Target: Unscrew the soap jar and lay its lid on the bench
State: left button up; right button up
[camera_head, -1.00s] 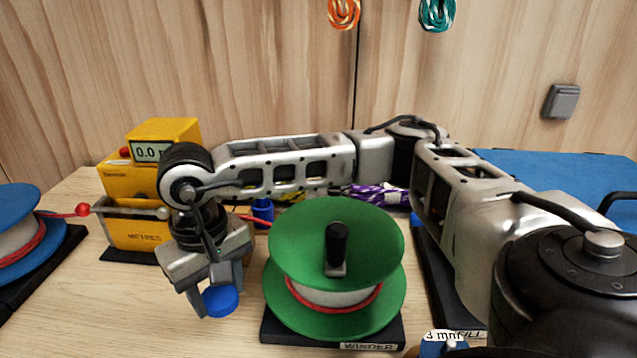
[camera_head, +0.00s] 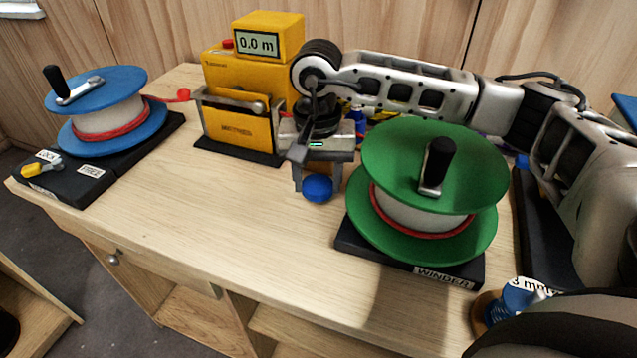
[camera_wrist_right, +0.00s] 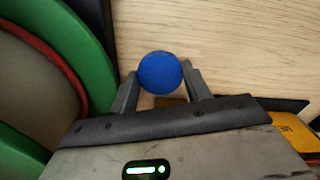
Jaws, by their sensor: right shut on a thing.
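A small round blue lid (camera_head: 317,188) is between the fingers of my right gripper (camera_head: 315,180), which is shut on it. The gripper points down over the bench (camera_head: 240,220), left of the green winder spool. In the right wrist view the lid (camera_wrist_right: 160,73) shows as a blue disc between the two fingertips, with bare wood around it. I cannot tell whether the lid touches the bench or whether a jar is under it. A blue object (camera_head: 358,122) is partly hidden behind my right arm; I cannot tell if it is the soap jar. My left gripper is out of view.
The green winder spool (camera_head: 410,160) stands close to the right of the gripper. The yellow rope meter (camera_head: 237,120) is behind and left. A blue spool (camera_head: 95,95) stands at far left. The front middle of the bench is clear.

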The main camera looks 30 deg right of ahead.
aim_at(317, 184)
jog(key=shift+f, duration=1.05)
jog(key=o, duration=0.8)
jog(key=shift+f, duration=0.1)
notch_tip(317, 184, up, 12)
jog(key=shift+r+b, duration=0.25)
jog(key=shift+b, duration=0.05)
